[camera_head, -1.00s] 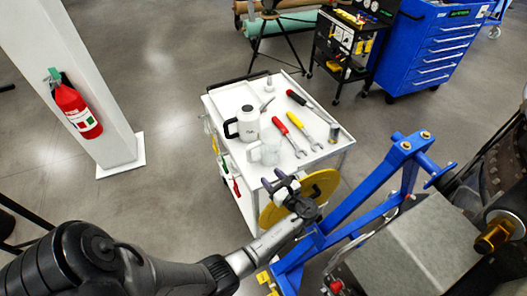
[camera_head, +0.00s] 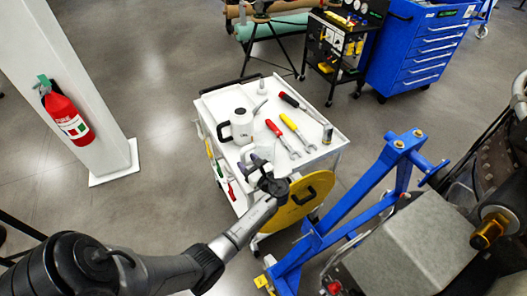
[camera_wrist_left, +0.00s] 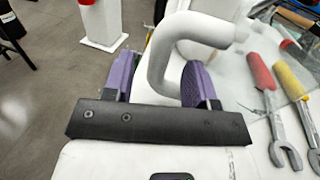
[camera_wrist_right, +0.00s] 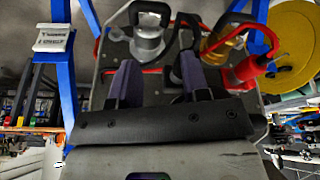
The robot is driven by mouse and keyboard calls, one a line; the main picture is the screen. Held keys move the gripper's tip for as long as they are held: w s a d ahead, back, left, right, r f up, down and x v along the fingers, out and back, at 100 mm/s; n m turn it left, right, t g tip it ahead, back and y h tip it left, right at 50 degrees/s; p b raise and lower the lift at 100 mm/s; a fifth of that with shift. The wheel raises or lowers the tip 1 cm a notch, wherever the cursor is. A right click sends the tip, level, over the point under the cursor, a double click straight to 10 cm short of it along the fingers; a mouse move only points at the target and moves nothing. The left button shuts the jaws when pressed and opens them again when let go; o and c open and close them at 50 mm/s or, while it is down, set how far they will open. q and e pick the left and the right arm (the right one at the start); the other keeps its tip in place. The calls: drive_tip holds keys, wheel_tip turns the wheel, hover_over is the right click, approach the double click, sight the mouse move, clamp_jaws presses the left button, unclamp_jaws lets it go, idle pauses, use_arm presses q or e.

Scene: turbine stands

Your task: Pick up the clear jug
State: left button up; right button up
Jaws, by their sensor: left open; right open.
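The clear jug (camera_head: 269,153) stands near the front of the white cart top, pale and partly hidden by my left gripper (camera_head: 253,163). In the left wrist view its whitish curved handle (camera_wrist_left: 160,60) lies between the two purple fingers of my left gripper (camera_wrist_left: 158,85). The fingers are open, with a gap beside the handle. The jug's body is faint against the white top. My right gripper (camera_wrist_right: 155,85) is open and empty in the right wrist view, and is out of the head view.
Red (camera_head: 281,137) and yellow (camera_head: 297,131) handled wrenches lie to the right. A yellow disc (camera_head: 300,203) and a blue stand (camera_head: 350,205) are close to my left arm.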

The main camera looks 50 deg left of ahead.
sight(245, 160)
use_arm(q)
drive_tip(key=a, duration=0.3)
drive_tip(key=shift+s+a, duration=0.1)
clamp_jaws()
idle(0.4)
